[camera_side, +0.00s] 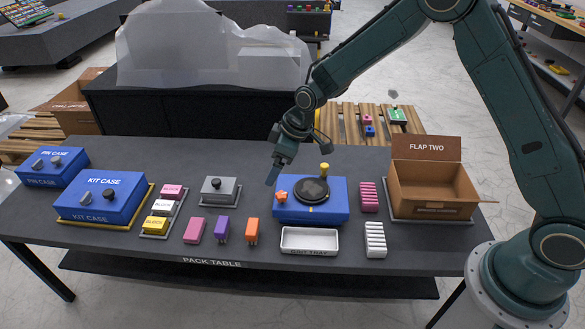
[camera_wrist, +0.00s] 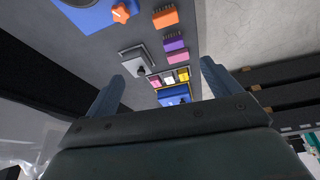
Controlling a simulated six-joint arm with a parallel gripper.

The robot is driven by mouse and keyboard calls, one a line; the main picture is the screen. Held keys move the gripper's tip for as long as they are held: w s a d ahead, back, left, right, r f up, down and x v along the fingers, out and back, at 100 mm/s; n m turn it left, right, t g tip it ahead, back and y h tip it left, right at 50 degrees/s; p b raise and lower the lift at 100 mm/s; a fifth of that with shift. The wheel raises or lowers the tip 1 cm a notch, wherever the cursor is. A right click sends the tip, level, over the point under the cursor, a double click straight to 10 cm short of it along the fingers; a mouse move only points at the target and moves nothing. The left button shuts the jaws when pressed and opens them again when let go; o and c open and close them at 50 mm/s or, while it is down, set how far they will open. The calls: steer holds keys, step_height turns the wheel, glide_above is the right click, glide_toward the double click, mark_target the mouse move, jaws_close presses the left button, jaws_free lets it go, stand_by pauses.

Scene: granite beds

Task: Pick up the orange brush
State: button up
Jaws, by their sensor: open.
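The orange brush (camera_side: 252,231) lies on the dark pack table (camera_side: 120,239), just left of the blue box with the black disc. It is at the right end of a row with a purple brush (camera_side: 222,228) and a pink block-like piece (camera_side: 194,230). In the wrist view the orange brush (camera_wrist: 165,18) is near the top, with dark bristles along one edge. My gripper (camera_side: 273,176) is open and empty, above the table behind the brush row. Its two spread fingers frame the wrist view (camera_wrist: 162,84), apart from the brush.
The blue box (camera_side: 335,211) with an orange knob and yellow knob stands right of the brush. A grey lidded box (camera_side: 219,192) is behind the row. A white tray (camera_side: 309,240) is in front of the blue box. The open carton (camera_side: 430,190) is at the right.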

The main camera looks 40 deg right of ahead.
steer(key=n, duration=0.1)
glide_toward(253, 226)
step_height(253, 226, up, 3)
steer(key=d, duration=0.1)
steer(key=shift+s+d+f+y, duration=0.1)
steer(key=shift+s+y, duration=0.15)
steer(key=shift+y, duration=0.05)
steer(key=shift+x, duration=4.25)
steer(key=shift+s+f, duration=0.1)
steer(key=shift+f, duration=0.05)
steer(key=shift+x, duration=2.55)
steer(key=shift+s, duration=0.1)
